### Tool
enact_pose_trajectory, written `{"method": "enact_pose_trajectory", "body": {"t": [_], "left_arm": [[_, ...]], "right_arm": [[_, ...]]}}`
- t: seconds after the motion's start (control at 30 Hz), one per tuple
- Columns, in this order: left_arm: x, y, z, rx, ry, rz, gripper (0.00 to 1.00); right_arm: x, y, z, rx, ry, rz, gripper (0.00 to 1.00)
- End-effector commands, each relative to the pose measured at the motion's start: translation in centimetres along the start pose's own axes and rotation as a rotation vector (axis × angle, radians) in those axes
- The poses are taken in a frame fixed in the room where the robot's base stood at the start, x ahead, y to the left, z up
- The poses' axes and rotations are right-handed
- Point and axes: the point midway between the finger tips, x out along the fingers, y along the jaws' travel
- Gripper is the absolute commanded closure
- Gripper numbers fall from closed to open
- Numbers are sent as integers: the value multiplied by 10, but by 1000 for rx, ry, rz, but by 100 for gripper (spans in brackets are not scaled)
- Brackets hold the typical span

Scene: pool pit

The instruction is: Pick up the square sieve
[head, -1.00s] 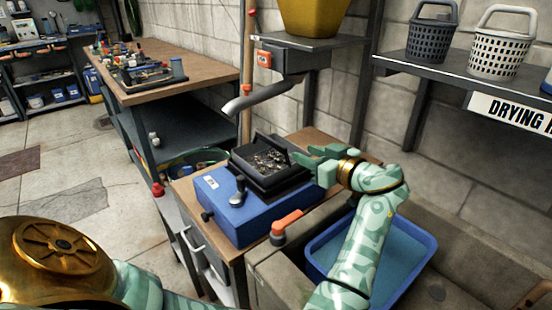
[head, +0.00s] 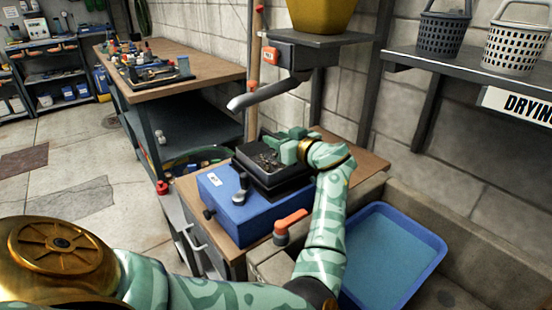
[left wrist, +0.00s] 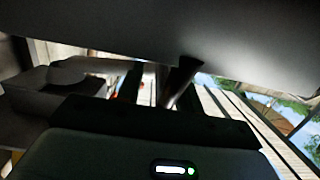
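The square sieve (head: 252,168) is a black, square, shallow tray holding loose grey and brown bits. It sits level on a blue boxy machine (head: 236,212) on a small wooden-topped bench. My left gripper (head: 291,144), with green fingers, is at the sieve's back right rim. Its two fingers appear spread apart, and part of the rim is hidden behind them. I cannot tell whether they touch it. The left wrist view is dark and shows mostly close, blurred surfaces. My right gripper is not in view.
A grey spout (head: 262,92) hangs above the sieve from a shelf with a yellow hopper (head: 322,14). An orange-handled lever (head: 291,224) stands in front. A blue tub (head: 392,258) lies in the sink at right. Baskets (head: 516,46) stand on the shelf.

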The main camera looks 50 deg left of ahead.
Motion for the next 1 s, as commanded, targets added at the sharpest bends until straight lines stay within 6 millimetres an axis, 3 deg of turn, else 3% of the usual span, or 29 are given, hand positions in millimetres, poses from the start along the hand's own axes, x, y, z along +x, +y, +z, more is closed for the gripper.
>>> {"method": "enact_pose_trajectory", "body": {"t": [0.07,0.2,0.57,1.0], "left_arm": [[0,0,0,0,0,0,66],[0,0,0,0,0,0,100],[-1,0,-4,-2,1,0,100],[-14,1,-90,-6,2,9,100]], "right_arm": [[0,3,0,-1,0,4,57],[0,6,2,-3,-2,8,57],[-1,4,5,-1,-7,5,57],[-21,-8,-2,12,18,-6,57]]}}
